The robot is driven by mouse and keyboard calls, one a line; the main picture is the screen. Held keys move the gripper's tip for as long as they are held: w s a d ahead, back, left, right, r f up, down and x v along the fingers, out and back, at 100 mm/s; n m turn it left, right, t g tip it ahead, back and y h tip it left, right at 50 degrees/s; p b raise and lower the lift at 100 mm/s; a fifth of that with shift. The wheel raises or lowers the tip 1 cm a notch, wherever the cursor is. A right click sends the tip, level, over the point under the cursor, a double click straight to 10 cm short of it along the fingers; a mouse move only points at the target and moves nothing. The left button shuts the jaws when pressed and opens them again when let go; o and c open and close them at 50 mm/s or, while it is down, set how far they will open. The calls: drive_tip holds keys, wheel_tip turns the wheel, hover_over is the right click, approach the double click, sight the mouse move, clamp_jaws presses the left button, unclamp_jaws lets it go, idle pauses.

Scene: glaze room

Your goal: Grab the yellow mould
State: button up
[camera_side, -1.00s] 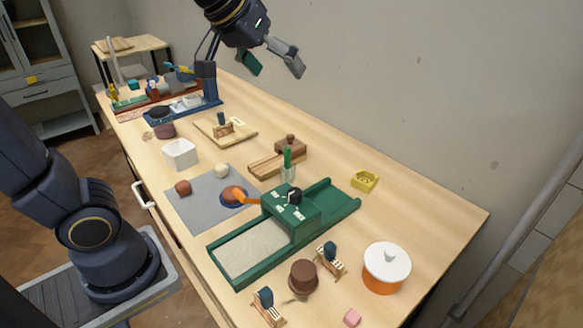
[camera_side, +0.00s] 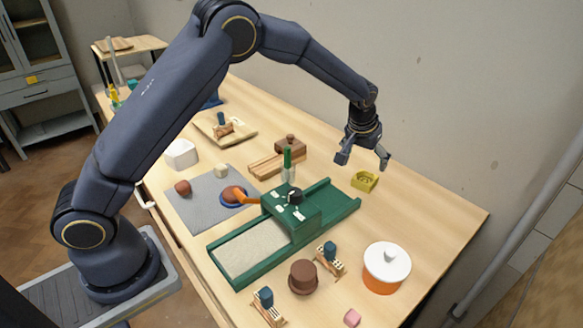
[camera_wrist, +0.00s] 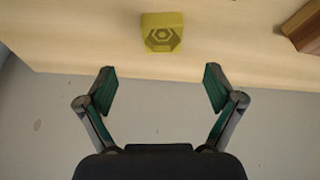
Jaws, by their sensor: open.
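The yellow mould (camera_side: 365,181) is a small block with a recess in its top, lying on the table near the wall side, right of the green slab roller. In the wrist view the yellow mould (camera_wrist: 162,32) shows at the top centre, with a hexagonal pattern in its face. My gripper (camera_side: 363,162) is open and empty, pointing down above and close to the mould. In the wrist view my gripper (camera_wrist: 160,88) has its fingers spread wide, with the mould beyond the fingertips and not between them.
The green slab roller (camera_side: 318,222) stands just left of the mould. A wooden block set (camera_side: 276,165) lies farther left, and it also shows in the wrist view (camera_wrist: 302,28). An orange pot with a white lid (camera_side: 386,268) stands nearer the camera. The wall is close behind the mould.

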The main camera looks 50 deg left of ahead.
sight(365, 180)
drive_tip(key=x, duration=0.9)
drive_tip(key=shift+w+a+f, duration=0.15)
drive_tip(key=shift+a+f, duration=0.05)
drive_tip(key=shift+f, duration=0.1)
drive_tip(key=shift+c, duration=0.4)
drive_tip(key=c, duration=1.2)
